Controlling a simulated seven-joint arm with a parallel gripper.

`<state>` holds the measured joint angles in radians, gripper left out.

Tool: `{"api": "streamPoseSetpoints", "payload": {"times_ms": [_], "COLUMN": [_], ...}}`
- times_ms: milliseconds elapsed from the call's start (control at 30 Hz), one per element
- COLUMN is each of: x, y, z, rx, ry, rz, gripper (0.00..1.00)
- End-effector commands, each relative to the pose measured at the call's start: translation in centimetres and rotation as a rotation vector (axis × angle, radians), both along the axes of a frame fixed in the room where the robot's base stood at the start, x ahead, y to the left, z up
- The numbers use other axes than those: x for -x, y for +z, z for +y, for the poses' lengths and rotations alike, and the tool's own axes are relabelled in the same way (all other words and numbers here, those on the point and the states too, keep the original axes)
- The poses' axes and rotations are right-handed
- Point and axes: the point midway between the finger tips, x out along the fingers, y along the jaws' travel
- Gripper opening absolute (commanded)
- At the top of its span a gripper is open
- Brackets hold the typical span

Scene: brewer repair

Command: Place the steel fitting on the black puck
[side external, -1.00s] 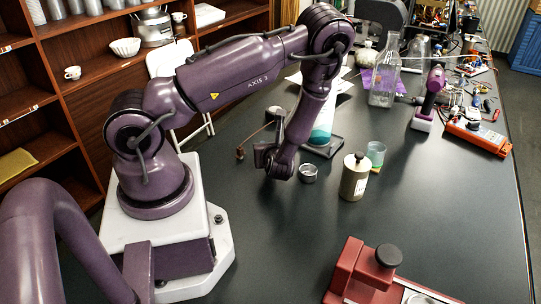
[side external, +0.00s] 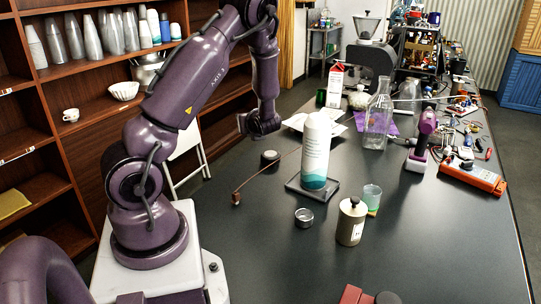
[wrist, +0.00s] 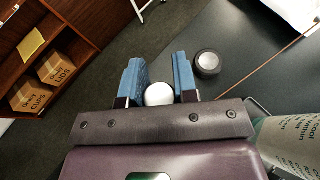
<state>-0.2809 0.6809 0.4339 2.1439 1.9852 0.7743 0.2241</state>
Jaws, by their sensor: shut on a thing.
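My gripper (wrist: 157,72) is shut on a rounded, pale shiny thing (wrist: 158,95), which looks like the steel fitting. It sits between the blue finger pads, with its lower part hidden by the gripper body. In the side view my gripper (side external: 258,125) is raised above the table's left edge; the held thing cannot be made out there. The black puck (side external: 270,158) lies on the table near that edge, below my gripper. In the wrist view the puck (wrist: 208,63) shows just right of the right finger, apart from it.
A white bottle (side external: 315,150) stands on a dark square plate (side external: 315,190), right of my gripper.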

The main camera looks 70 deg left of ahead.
Motion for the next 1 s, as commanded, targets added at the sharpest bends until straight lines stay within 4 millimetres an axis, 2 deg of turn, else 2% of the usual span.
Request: {"api": "streamPoseSetpoints", "payload": {"times_ms": [167,467,600,700,1000], "x": [-1.4,-5.5,-6.8,-7.6,-8.6], "y": [-1.2,-4.4,-7.2,-8.7,-10.9], "z": [1.3,7.0,8.9,9.8,11.2], "rx": [0.001,0.001,0.003,0.003,0.004], "ry": [-0.033,-0.032,-0.032,-0.032,-0.033], "rz": [0.004,0.000,0.003,0.002,0.002], "gripper": [0.03,0.03,0.03,0.03,0.03]}}
